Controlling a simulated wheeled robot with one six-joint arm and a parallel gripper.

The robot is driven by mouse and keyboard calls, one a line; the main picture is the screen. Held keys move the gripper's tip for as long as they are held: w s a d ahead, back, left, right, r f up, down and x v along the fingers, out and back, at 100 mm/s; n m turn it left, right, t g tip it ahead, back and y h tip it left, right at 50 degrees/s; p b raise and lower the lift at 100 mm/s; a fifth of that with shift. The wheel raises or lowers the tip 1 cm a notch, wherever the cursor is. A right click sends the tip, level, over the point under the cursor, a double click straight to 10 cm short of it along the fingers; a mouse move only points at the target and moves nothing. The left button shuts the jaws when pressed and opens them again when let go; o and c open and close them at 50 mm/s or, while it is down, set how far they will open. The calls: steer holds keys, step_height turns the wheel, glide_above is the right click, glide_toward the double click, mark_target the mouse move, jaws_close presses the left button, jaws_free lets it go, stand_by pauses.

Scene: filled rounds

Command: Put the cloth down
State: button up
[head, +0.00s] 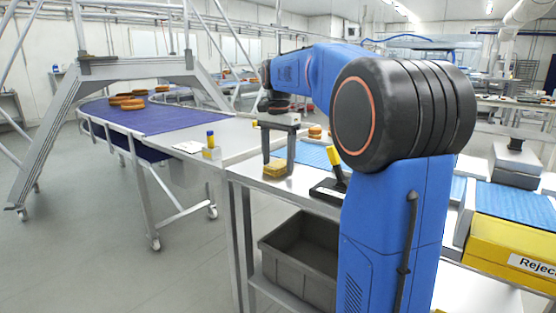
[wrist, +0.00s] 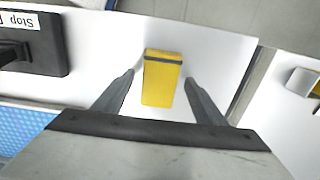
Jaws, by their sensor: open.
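The cloth (wrist: 162,80) is a folded yellow block with a dark band near one end. In the wrist view it lies on the white worktop between the two fingers of my gripper (wrist: 160,88), with a gap on each side. In the head view the cloth (head: 276,170) rests on the worktop (head: 246,172) at the fingertips of my gripper (head: 277,167). My gripper is open and points down at it.
A black stop-labelled device (wrist: 35,45) and a blue belt (wrist: 22,122) are near the cloth. A grey crate (head: 300,258) sits below. A blue conveyor (head: 150,115) carries round orange-brown items at left.

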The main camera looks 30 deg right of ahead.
mark_target(278, 164)
step_height(278, 164, up, 12)
stand_by(0.5)
steer(key=s+a+f+n+t, duration=0.1)
steer(key=s+a+f+n, duration=0.4)
steer(key=s, duration=0.3)
steer(key=s+a+f+n+t, duration=0.1)
steer(key=s+a+f+n, duration=0.1)
steer(key=s+a+f, duration=0.5)
steer(key=s+a+f+n+t, duration=0.2)
steer(key=s+f+n, duration=0.5)
steer(key=s+f, duration=0.8)
step_height(278, 164, down, 3)
steer(key=shift+a+f+t, duration=0.15)
steer(key=shift+a+t, duration=0.25)
steer(key=shift+a, duration=0.4)
steer(key=shift+o, duration=0.5)
steer(key=shift+s, duration=0.1)
